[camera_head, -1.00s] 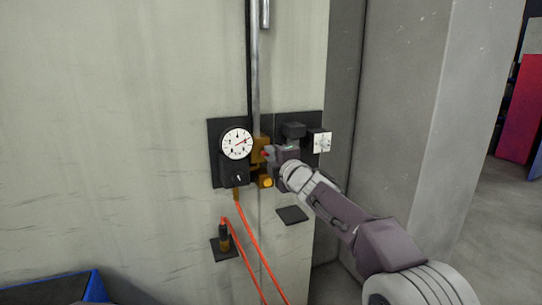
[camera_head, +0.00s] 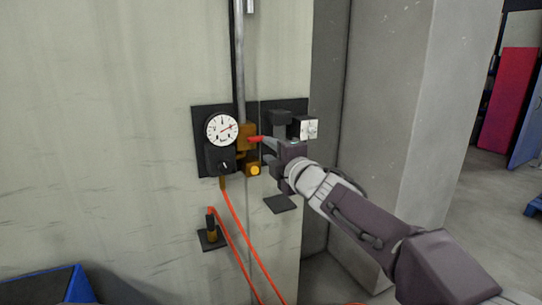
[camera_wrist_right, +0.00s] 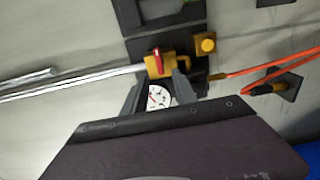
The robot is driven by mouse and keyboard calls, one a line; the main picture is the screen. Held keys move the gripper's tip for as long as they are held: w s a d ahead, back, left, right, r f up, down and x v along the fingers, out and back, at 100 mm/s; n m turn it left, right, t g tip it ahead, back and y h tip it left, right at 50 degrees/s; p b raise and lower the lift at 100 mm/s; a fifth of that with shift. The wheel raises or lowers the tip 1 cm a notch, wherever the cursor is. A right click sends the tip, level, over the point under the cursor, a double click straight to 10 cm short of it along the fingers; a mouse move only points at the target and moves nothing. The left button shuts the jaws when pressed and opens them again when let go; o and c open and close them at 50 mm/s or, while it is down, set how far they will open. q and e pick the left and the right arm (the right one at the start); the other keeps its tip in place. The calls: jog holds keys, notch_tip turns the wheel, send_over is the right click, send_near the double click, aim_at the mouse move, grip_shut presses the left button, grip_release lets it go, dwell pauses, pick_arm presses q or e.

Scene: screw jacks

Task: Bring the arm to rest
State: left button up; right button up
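My right gripper (camera_head: 275,143) is at the wall fittings, coming in from the right. In the wrist view its two fingers (camera_wrist_right: 158,84) stand apart with nothing between them but the background. A brass valve (camera_head: 246,140) with a red handle (camera_head: 256,139) sits on the pipe just left of the gripper. The valve (camera_wrist_right: 168,68) and red handle (camera_wrist_right: 157,60) also show beyond the fingertips in the wrist view, seemingly clear of them. My left gripper is out of view.
A white dial gauge (camera_head: 222,130) and a yellow button (camera_head: 255,170) are beside the valve. An orange hose (camera_head: 238,225) hangs below. A concrete pillar (camera_head: 385,120) stands to the right. A blue bin edge (camera_head: 78,285) is at bottom left.

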jog(key=shift+s, duration=0.1)
jog(key=s+d+f+m+g+h+p, duration=0.15)
jog(key=d+f+m, duration=0.25)
jog(key=f, duration=0.4)
jog(key=s+d+f+m+g+h, duration=0.25)
jog(key=d+f, duration=0.25)
jog(key=f, duration=0.3)
jog(key=s+d+f+m+g+h, duration=0.2)
jog(key=d+f+m, duration=0.2)
jog(key=f, duration=0.4)
jog(key=s+f+m+g, duration=0.4)
jog(key=s+f+m, duration=0.2)
jog(key=s, duration=0.6)
jog(key=s+d+f+m+g, duration=0.1)
jog(key=s+f+m+g, duration=0.4)
jog(key=s+f, duration=0.6)
jog(key=shift+s+d+m+h, duration=0.25)
jog(key=shift+s+m+h, duration=0.15)
jog(key=shift+m, duration=0.35)
jog(key=shift+w, duration=0.1)
